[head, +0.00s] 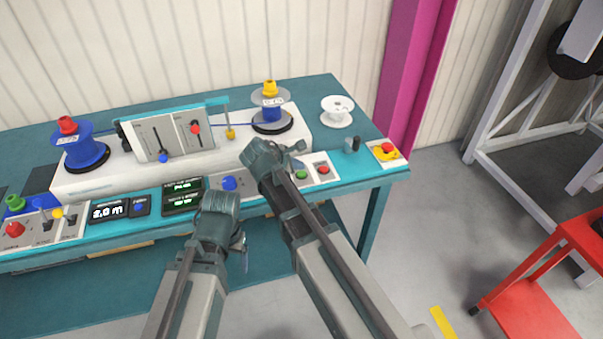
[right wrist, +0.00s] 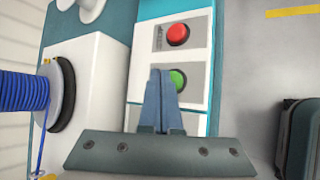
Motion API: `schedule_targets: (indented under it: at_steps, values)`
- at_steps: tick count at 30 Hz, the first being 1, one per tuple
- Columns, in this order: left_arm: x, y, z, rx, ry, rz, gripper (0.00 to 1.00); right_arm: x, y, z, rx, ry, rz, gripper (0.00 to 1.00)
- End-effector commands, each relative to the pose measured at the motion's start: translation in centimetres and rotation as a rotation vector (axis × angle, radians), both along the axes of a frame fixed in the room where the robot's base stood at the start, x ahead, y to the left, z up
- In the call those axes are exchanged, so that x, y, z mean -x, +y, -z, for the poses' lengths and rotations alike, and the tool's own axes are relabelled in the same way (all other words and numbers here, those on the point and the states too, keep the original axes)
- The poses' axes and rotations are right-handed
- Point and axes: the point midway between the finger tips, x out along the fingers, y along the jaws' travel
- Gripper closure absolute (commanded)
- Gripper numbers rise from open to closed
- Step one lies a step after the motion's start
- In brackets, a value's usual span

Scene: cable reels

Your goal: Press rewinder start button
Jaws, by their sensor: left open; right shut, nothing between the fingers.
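A green button (head: 302,174) sits on a white panel at the front right of the bench, beside a red button (head: 323,169). In the right wrist view the green button (right wrist: 178,80) lies just beside my fingertips, partly covered by them, with the red button (right wrist: 177,35) beyond. My right gripper (head: 298,148) is shut and empty, close over the green button; it also shows in the right wrist view (right wrist: 161,73). I cannot tell whether it touches the button. My left gripper (head: 243,240) is open, low in front of the bench.
The white rewinder body (head: 85,182) carries a blue reel (head: 80,150) at left and a reel with a yellow knob (head: 270,110) at right. An empty white spool (head: 338,111) stands behind the buttons. A yellow-based red emergency stop (head: 385,150) sits at the bench's right end.

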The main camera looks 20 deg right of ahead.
Motion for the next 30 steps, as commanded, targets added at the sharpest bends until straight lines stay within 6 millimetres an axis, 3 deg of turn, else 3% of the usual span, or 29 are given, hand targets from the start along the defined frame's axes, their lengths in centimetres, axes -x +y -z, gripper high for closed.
schedule_targets:
  at_steps: [30]
  values:
    - [0.00,0.00,0.83,0.000,0.000,0.000,0.19,0.00,0.00,0.82,0.000,0.000,0.000,1.00]
